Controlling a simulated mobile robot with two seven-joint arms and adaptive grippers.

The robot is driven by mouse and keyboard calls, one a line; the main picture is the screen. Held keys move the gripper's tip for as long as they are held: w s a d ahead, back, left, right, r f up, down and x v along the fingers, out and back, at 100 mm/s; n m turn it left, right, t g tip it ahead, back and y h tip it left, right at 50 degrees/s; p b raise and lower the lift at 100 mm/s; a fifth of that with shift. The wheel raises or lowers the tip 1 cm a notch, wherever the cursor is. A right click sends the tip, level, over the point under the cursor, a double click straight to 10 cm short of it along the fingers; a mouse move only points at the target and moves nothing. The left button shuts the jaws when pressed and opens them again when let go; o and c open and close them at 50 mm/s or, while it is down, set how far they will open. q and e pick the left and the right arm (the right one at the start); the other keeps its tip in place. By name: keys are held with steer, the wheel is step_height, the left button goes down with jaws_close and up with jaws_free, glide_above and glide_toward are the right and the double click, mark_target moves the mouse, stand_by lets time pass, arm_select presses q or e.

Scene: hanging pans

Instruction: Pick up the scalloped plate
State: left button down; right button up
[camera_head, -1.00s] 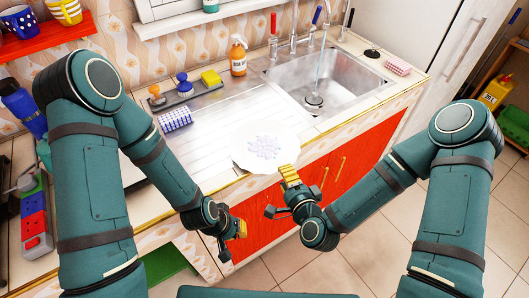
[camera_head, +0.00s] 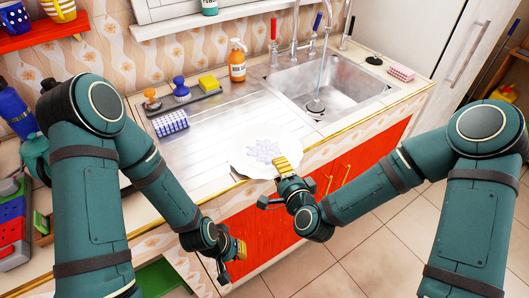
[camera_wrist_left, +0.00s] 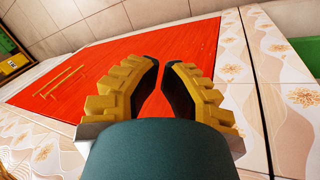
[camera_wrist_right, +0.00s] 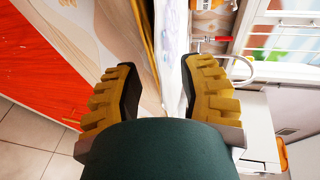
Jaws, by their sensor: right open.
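The white scalloped plate (camera_head: 246,151) with a pale purple pattern lies on the counter's front edge, left of the sink. My right gripper (camera_head: 275,185) is open at the plate's front right. Its upper yellow finger overlaps the plate's rim in the head view, and its other finger is lower. In the right wrist view the plate (camera_wrist_right: 173,45) shows nearly edge-on between and beyond the open fingers (camera_wrist_right: 160,80); contact cannot be told. My left gripper (camera_head: 232,260) is empty, low before the cabinet front. The left wrist view shows a narrow gap between its fingers (camera_wrist_left: 161,68).
The steel sink (camera_head: 290,92) with a running tap is behind and right of the plate. A blue patterned sponge (camera_head: 171,123), an orange bottle (camera_head: 237,62) and a brush tray stand behind it. The red cabinet doors (camera_head: 345,180) are below the counter. Floor is clear at the right.

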steer(key=shift+x, duration=1)
jaws_close()
